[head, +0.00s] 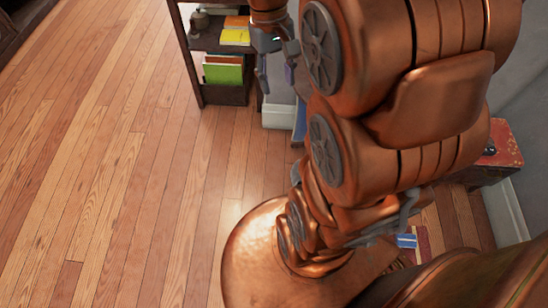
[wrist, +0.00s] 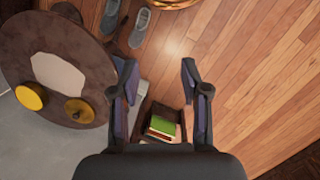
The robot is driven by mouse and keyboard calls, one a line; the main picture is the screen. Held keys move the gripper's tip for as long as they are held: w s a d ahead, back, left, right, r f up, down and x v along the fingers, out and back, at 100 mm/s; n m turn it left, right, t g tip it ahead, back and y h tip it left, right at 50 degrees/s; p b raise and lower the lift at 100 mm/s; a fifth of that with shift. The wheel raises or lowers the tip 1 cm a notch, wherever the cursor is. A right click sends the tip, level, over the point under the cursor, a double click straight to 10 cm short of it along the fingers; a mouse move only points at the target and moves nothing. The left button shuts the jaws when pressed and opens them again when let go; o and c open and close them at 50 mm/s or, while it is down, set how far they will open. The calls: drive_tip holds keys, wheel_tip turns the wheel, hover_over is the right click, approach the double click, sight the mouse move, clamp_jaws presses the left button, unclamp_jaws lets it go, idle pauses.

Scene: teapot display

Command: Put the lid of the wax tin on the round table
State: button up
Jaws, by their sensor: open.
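The round table (wrist: 98,66) is dark brown and fills the left of the wrist view. A round yellow piece (wrist: 30,96) and a round golden piece with a small dark knob (wrist: 78,111) lie side by side on it. One may be the wax tin and the other its lid, but I cannot tell for sure. My gripper (wrist: 160,68) is open and empty, to the right of the table, with wooden floor and a bookcase below it. In the head view my gripper (head: 276,80) shows near the bookcase, partly hidden by my arm. The table is not visible there.
A pale angular sheet (wrist: 58,75) lies on the table. Two grey shoes (wrist: 139,28) stand on the floor beside it. The bookcase (head: 192,62) holds books and a dark pot. A red chest (head: 502,146) stands at the right. The floor at left (head: 90,170) is clear.

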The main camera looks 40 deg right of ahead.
drive_tip(key=s+a+f+n, duration=0.1)
drive_tip(key=s+a+f, duration=0.1)
drive_tip(key=s+a, duration=0.2)
drive_tip(key=s+a+f+n, duration=0.1)
drive_tip(key=s+a+f, duration=0.2)
drive_tip(key=s, duration=0.7)
drive_tip(key=shift+s+a, duration=0.3)
drive_tip(key=shift+a, duration=0.75)
drive_tip(key=shift+f+n, duration=0.15)
drive_tip(key=shift+n, duration=0.15)
drive_tip(key=s+p+v, duration=0.2)
drive_tip(key=p+v, duration=0.7)
drive_tip(key=v, duration=0.1)
drive_tip(key=s+r+p+v, duration=0.1)
drive_tip(key=s+p+v, duration=0.1)
drive_tip(key=p+v, duration=0.8)
drive_tip(key=shift+s+t, duration=0.3)
drive_tip(key=shift+d, duration=0.1)
drive_tip(key=shift+c, duration=0.4)
